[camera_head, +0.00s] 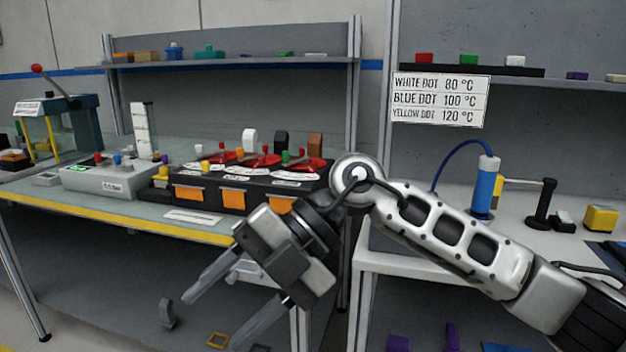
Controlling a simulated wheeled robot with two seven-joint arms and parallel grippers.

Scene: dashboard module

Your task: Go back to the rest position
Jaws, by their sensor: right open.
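My right gripper (222,308) shows in the head view, in front of the workbench's front edge. Its arm comes in from the right. Its two fingers are spread apart and nothing is between them. It points down and to the left, apart from the things on the bench. My left gripper is not in view.
The left workbench (100,207) carries a black dashboard module (207,181) with orange panels and a grey control box (105,180). The right table (390,262) holds a blue cylinder (484,190) and a yellow block (600,217). A temperature sign (440,99) hangs behind.

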